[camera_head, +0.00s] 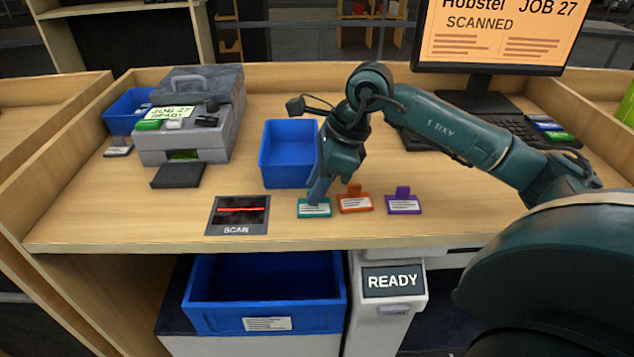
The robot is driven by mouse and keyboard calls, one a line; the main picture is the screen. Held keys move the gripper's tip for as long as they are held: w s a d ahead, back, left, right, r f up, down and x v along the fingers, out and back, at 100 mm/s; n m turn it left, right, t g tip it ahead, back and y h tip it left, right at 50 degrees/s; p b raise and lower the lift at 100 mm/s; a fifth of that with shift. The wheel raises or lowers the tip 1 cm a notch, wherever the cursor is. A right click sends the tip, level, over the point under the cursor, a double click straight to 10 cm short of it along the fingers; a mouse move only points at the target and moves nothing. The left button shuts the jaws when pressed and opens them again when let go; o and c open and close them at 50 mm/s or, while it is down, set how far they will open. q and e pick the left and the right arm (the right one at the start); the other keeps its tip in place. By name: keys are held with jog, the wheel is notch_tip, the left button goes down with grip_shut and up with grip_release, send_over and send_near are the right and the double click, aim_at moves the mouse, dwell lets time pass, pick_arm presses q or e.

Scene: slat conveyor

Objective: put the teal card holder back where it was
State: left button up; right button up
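The teal card holder (314,212) is at the left end of a row of holders near the front of the wooden desk, with its white label facing me. It looks to be on the desk top. The orange card holder (355,204) and the purple card holder (403,207) stand to its right, each with an upright tab. My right gripper (317,194) points down at the top of the teal holder and hides its tab. I cannot tell whether its fingers are closed on the tab. My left gripper is not in view.
A dark scan pad (238,214) with a red line lies left of the teal holder. An empty blue bin (288,155) stands behind it. A grey machine (188,130) is at the left, a monitor (492,40) reading "SCANNED" at the back right. A larger blue bin (265,289) sits below the desk edge.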

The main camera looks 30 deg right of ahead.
jog(key=shift+r, duration=0.1)
jog(key=shift+d+r, duration=0.1)
jog(key=shift+r, duration=0.15)
jog(key=v, duration=1.1)
jog(key=shift+r, duration=0.3)
jog(key=shift+s, duration=0.15)
